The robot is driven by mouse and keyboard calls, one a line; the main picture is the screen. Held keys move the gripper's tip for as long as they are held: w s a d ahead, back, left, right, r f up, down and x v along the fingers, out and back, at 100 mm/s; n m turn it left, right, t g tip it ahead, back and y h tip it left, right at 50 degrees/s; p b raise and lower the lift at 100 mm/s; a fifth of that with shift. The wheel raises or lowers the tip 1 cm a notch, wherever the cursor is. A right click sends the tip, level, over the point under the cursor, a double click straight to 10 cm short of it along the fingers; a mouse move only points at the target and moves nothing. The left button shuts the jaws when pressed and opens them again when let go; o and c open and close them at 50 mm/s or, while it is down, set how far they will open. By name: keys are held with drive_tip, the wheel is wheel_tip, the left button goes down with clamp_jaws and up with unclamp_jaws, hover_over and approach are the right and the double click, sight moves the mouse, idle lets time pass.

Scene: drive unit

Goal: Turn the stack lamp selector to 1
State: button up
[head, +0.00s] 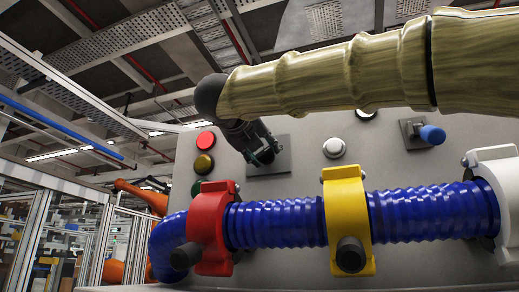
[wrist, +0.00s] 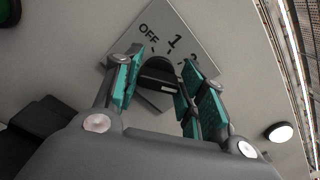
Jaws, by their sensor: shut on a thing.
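The stack lamp selector is a dark knob (wrist: 157,72) on a square grey plate (wrist: 192,38) marked OFF, 1 and a partly hidden third mark. In the wrist view the plate looks tilted. My gripper (wrist: 158,88) has its teal-padded fingers on both sides of the knob and is shut on it. Which mark the knob points at I cannot tell. In the head view my gripper (head: 265,152) is at the selector plate (head: 283,162) on the grey panel and hides the knob.
Left of the selector are red (head: 206,140), yellow (head: 204,163) and green (head: 196,188) round lamps or buttons. Right are a white button (head: 333,147) and a blue-handled lever (head: 432,134). A thick blue hose (head: 275,222) with red (head: 209,225) and yellow (head: 346,205) clamps runs below.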

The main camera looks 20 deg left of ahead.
drive_tip(key=shift+r+n, duration=0.1)
drive_tip(key=shift+n, duration=0.2)
drive_tip(key=n+p, duration=0.3)
drive_tip(key=n, duration=0.1)
drive_tip(key=n+p, duration=0.8)
drive_tip(key=shift+a+f, duration=0.15)
drive_tip(key=shift+f, duration=0.15)
drive_tip(key=shift+f+n+p, duration=0.25)
drive_tip(key=shift+n+p, duration=0.8)
drive_tip(key=shift+n, duration=0.45)
drive_tip(key=o, duration=1)
drive_tip(key=shift+o, duration=0.2)
